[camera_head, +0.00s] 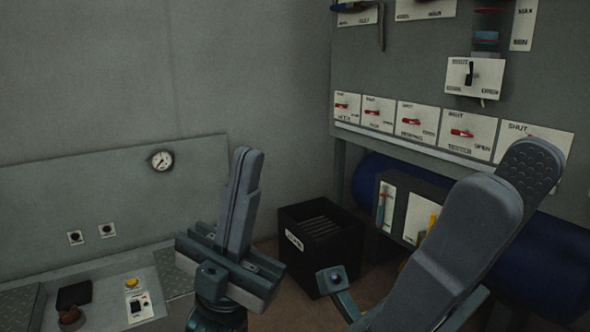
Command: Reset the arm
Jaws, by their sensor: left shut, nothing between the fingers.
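My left gripper (247,155) stands upright left of the middle, its two grey fingers together and pointing up, with nothing between them. It appears in front of the grey wall and apart from the panels. My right gripper (513,178) is large and close at the lower right, its fingers pointing up and to the right. Its fingers are apart, and the dotted inner pad of the far finger shows. I see nothing between them. Its wrist is partly cut off by the bottom edge.
A black box (322,270) stands on the floor between my grippers. A row of white plates with red handles (417,122) runs along the right wall panel, above a blue tank (545,262). A low console (95,297) with a yellow button is at lower left; a gauge (160,160) is above.

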